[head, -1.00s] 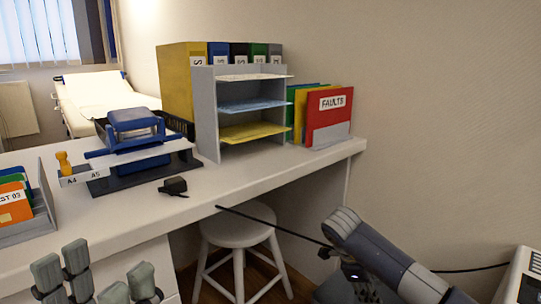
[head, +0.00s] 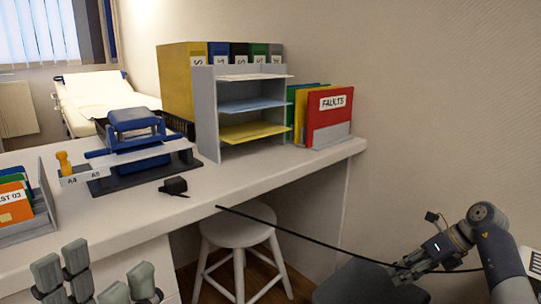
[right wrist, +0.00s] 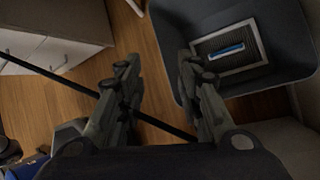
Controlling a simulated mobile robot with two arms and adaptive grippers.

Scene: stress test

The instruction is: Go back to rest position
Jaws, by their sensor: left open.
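My left gripper (head: 95,274) is at the lower left of the head view, its grey fingers spread apart and empty in front of the desk's near edge. My right arm comes in from the lower right. My right gripper (right wrist: 160,58) is open in the right wrist view, fingers pointing down over the floor and a dark bin. Nothing is clamped between its fingers. A black cable (right wrist: 50,75) crosses behind or between these fingers; I cannot tell its exact depth. It also crosses the head view (head: 300,240) near my right arm.
A dark bin (right wrist: 168,50) holds a framed grille.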

